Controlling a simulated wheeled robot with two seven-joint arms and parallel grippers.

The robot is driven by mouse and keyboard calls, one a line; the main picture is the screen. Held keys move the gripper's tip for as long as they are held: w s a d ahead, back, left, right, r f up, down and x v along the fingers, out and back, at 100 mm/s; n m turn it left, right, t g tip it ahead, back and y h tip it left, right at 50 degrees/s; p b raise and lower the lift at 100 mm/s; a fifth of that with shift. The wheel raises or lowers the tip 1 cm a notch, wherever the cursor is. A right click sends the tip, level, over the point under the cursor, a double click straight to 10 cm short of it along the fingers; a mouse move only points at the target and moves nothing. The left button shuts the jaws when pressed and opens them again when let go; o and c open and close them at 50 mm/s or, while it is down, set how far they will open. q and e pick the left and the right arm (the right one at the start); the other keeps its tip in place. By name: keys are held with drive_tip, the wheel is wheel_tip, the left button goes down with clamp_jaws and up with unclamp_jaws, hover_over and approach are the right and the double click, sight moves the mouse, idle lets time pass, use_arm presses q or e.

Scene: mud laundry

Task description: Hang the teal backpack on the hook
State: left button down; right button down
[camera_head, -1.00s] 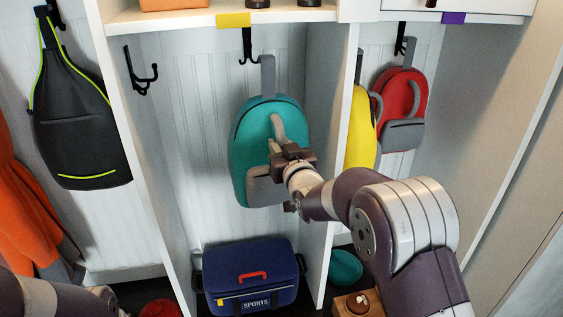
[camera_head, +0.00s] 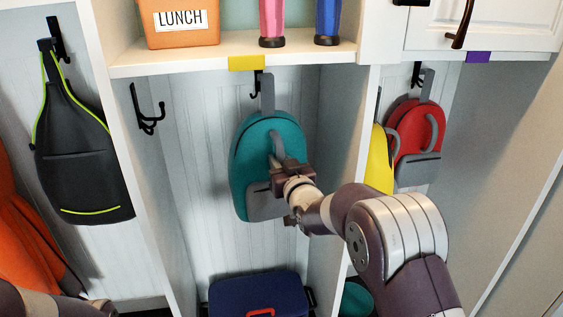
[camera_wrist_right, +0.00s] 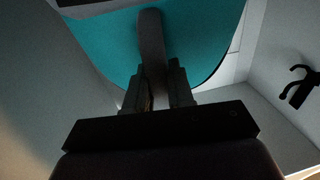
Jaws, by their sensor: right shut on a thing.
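The teal backpack (camera_head: 263,138) is upright in the middle cubby, held off the floor. My right gripper (camera_head: 285,174) is shut on the grey strap on its front. In the right wrist view, the two fingers (camera_wrist_right: 161,88) close around this grey strap (camera_wrist_right: 151,45), with teal fabric behind. The backpack's grey top loop (camera_head: 267,92) stands beside and partly in front of the black hook (camera_head: 255,88) on the back wall. I cannot tell whether the loop touches the hook. My left gripper is not clearly visible; only part of my left arm shows at lower left.
Another black hook (camera_head: 147,110) is on the cubby's left side. The shelf edge with a yellow label (camera_head: 247,63) is above. A blue bag (camera_head: 258,295) is below. The right cubby holds yellow (camera_head: 380,160) and red (camera_head: 418,132) backpacks; a black bag (camera_head: 82,155) hangs left.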

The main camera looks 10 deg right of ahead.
sight(275, 148)
drive_tip(key=w, duration=0.4)
drive_tip(key=shift+w+f, duration=0.15)
drive_tip(key=shift+w, duration=1.3)
drive_tip(key=shift+s+r, duration=0.1)
drive_tip(key=shift+r, duration=0.1)
drive_tip(key=shift+f, duration=0.1)
drive_tip(key=shift+b, duration=0.35)
drive_tip(key=shift+w, duration=0.2)
